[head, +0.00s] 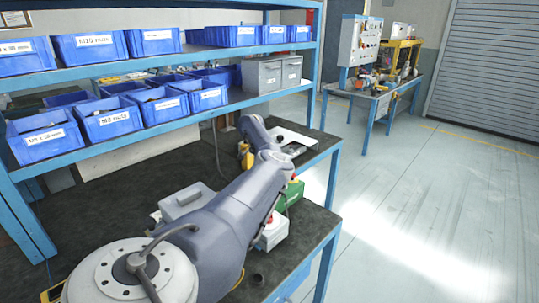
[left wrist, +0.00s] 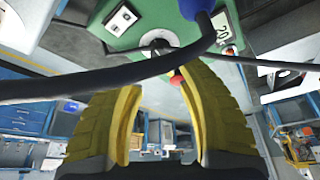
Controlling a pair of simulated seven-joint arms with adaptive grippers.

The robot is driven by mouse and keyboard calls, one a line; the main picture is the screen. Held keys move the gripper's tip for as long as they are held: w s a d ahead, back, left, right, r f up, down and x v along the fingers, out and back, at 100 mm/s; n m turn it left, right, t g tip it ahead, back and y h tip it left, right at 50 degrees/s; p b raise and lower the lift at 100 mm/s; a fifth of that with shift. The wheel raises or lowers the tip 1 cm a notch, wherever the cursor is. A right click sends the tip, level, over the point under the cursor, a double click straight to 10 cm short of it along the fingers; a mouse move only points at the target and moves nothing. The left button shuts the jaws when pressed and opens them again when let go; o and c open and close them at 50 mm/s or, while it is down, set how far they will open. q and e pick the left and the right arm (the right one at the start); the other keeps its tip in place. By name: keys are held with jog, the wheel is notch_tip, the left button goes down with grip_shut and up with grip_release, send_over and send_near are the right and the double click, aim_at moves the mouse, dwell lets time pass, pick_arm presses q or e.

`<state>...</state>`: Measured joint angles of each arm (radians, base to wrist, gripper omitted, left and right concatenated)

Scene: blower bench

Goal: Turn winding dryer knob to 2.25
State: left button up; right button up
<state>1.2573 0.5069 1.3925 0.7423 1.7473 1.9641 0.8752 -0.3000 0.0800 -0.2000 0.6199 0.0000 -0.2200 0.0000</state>
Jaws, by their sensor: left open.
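A green panel (left wrist: 130,28) fills the top of the left wrist view. A small red part (left wrist: 177,77) shows by the right finger. In the head view a green box (head: 292,195) is partly hidden behind my arm. My right gripper is not in view.
Blue bins (head: 108,117) and grey boxes (head: 272,74) fill the shelves behind the dark bench top (head: 100,215). A light box with red (head: 271,235) stands near the right edge, close to my arm. A grey box (head: 186,200) stands left of the arm.

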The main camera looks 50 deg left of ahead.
pick_arm(q)
jog(key=shift+v, duration=1.85)
jog(key=shift+o, duration=1.2)
jog(key=shift+d+f, duration=0.2)
jog(key=shift+f, duration=0.1)
notch_tip(320, 180, up, 5)
jog(key=s+d+n+y, duration=0.1)
jog(key=s+n, duration=0.1)
jog(key=n, duration=0.2)
jog(key=shift+t+y, duration=0.3)
jog(key=x, duration=1.6)
jog(key=shift+w+d+f, duration=0.15)
jog(key=shift+d+f, duration=0.05)
jog(key=shift+f, duration=0.1)
